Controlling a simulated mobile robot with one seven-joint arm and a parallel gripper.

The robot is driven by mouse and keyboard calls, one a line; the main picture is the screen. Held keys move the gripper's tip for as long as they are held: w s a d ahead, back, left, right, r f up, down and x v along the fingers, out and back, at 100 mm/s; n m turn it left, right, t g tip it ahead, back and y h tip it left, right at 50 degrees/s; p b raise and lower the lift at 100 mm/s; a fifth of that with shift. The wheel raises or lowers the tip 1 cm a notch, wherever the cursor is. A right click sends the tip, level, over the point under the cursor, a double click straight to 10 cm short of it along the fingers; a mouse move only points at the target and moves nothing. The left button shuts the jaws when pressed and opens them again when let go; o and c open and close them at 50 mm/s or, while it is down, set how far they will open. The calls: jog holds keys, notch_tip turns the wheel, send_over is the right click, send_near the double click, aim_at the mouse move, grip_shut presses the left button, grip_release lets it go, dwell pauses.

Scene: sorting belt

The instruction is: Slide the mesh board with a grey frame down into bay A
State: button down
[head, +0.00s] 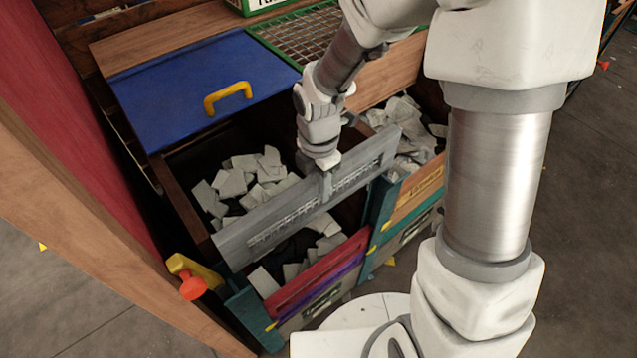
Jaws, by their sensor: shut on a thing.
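The mesh board with a grey frame (278,226) is in my gripper (326,184). The gripper is shut on the board's upper edge, near the middle of its length. The board stands on edge and runs slantwise across the open left bay (180,198), from front left to back right. White flat pieces (232,184) lie in that bay behind the board, and more show in front of it. I cannot tell whether the board's ends sit in any slots. No bay letter is readable, so I cannot tell which bay is A.
A blue lid (185,85) with a yellow handle (228,96) lies behind the left bay. A green-framed mesh lid (300,38) is beside it. Red and purple front boards (318,272) close the front. An orange knob (193,288) sticks out at front left.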

jog(key=shift+f+p, duration=0.1)
jog(key=shift+p, duration=0.2)
dwell(0.4)
notch_tip(320, 180, down, 31)
jog(key=b, duration=2.3)
jog(key=shift+f, duration=0.2)
jog(key=shift+f+b, duration=0.6)
jog(key=shift+c, duration=2.4)
grip_release()
notch_tip(320, 180, up, 18)
jog(key=p, duration=0.7)
jog(key=shift+f+p, duration=0.2)
jog(key=shift+p, duration=0.1)
